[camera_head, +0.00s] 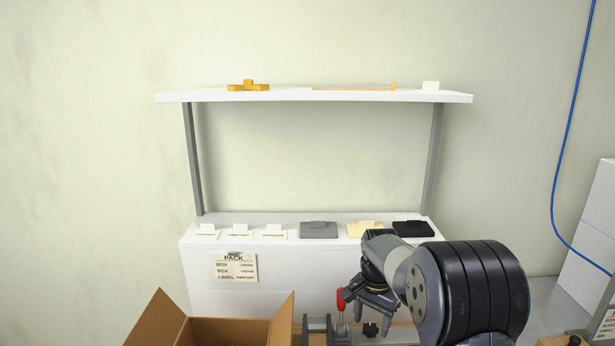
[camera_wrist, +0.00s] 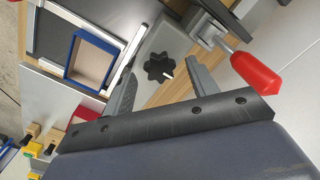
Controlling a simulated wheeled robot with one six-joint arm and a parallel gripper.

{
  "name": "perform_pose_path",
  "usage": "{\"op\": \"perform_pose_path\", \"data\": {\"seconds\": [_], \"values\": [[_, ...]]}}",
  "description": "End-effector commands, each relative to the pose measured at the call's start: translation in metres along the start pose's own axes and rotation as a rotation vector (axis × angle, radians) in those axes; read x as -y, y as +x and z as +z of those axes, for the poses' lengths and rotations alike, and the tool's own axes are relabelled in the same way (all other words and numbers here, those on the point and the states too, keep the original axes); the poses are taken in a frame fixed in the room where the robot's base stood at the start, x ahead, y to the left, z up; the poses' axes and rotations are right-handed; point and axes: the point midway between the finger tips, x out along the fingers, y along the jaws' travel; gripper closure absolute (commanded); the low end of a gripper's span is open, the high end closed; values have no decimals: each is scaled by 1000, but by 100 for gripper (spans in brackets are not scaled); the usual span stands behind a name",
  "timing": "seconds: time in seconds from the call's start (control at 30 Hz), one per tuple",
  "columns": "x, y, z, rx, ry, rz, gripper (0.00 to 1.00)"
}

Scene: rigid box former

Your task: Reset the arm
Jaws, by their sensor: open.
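My gripper (camera_head: 370,302) hangs in front of the white bench at the lower right of the head view, with my arm reaching in from the right. In the wrist view my gripper (camera_wrist: 160,86) has its two fingers spread apart, with nothing held between them. A black star-shaped knob (camera_wrist: 159,66) on a grey plate shows beyond the gap between the fingers. A red-handled clamp (camera_wrist: 255,72) is close beside the right finger; its red handle (camera_head: 341,299) also shows just left of the gripper in the head view.
An open cardboard box (camera_head: 156,325) stands at the lower left. The white bench (camera_head: 300,272) bears several small pads and cards. A shelf (camera_head: 290,96) above holds an orange part (camera_head: 248,86). A blue cable (camera_head: 568,130) hangs at right. Open space lies between bench and shelf.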

Motion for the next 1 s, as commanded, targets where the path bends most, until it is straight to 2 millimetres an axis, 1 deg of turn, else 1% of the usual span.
{"op": "perform_pose_path", "data": {"seconds": [0.17,0.5,0.6,1.0], "values": [[1,-31,-1,-6,-1,-5,45],[0,-100,0,-4,-1,-4,45],[-1,-75,1,4,-1,3,45],[-1,5,1,4,-1,3,45]]}}
